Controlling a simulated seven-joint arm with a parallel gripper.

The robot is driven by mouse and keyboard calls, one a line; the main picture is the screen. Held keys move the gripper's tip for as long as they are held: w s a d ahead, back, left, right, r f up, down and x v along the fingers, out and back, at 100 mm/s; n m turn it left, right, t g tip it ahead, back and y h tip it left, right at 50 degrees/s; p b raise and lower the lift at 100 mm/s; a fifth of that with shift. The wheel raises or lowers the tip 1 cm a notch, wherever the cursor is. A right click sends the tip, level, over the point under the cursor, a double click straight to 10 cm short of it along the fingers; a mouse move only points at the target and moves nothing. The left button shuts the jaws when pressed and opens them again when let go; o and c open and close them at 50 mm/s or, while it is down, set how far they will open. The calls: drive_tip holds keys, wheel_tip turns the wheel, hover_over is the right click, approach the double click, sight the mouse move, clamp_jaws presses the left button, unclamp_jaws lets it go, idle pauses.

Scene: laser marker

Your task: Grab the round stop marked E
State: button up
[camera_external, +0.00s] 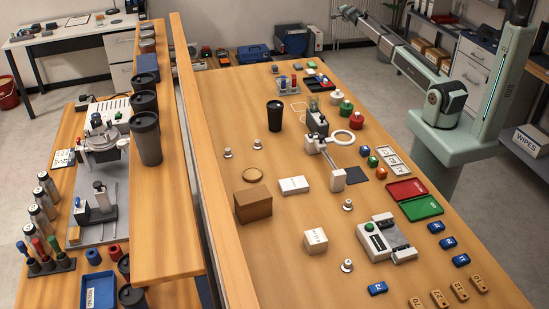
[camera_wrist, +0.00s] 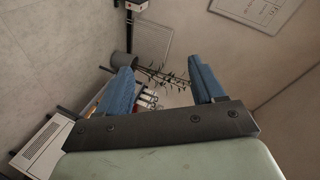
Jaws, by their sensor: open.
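Several small round pieces stand on the wooden table in the external view. In the external view my gripper (camera_external: 347,12) is raised beyond the table's far end, well away from the round pieces.
A row of white cards (camera_external: 391,160) lies right of the small round pieces, with red (camera_external: 406,190) and green (camera_external: 421,208) trays nearer. A black cup (camera_external: 275,116), a brown box (camera_external: 253,204) and a grey machine (camera_external: 386,240) stand on the table. A wooden partition borders its left side.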

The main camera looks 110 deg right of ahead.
drive_tip(key=w+r+m, duration=0.1)
drive_tip(key=w+r, duration=0.2)
drive_tip(key=r, duration=0.1)
drive_tip(key=w+a+f+n+t+y, duration=0.1)
drive_tip(key=w+a+t, duration=0.15)
drive_tip(key=w, duration=1.05)
drive_tip(key=w+a+t+y, duration=0.1)
drive_tip(key=w+a, duration=0.3)
drive_tip(key=w, duration=0.9)
drive_tip(key=w+a+f+n+t+y, duration=0.1)
drive_tip(key=w+a+f+n+y, duration=0.15)
drive_tip(key=w+a, duration=1.1)
drive_tip(key=w+a+f+n+t+y, duration=0.1)
drive_tip(key=w+a+f+y, duration=0.15)
drive_tip(key=w+a, duration=1.15)
drive_tip(key=w+a+n+y, duration=0.1)
drive_tip(key=w+a+y, duration=0.1)
drive_tip(key=w+a, duration=0.85)
drive_tip(key=n+g+y, duration=0.3)
drive_tip(key=n+y, duration=0.2)
drive_tip(key=n, duration=0.2)
approach(257, 141)
drive_tip(key=shift+m, duration=0.25)
drive_tip(key=f, duration=0.9)
drive_tip(key=shift+s+d+f, duration=0.15)
drive_tip(key=shift+s+f, duration=0.1)
drive_tip(key=shift+f, duration=0.05)
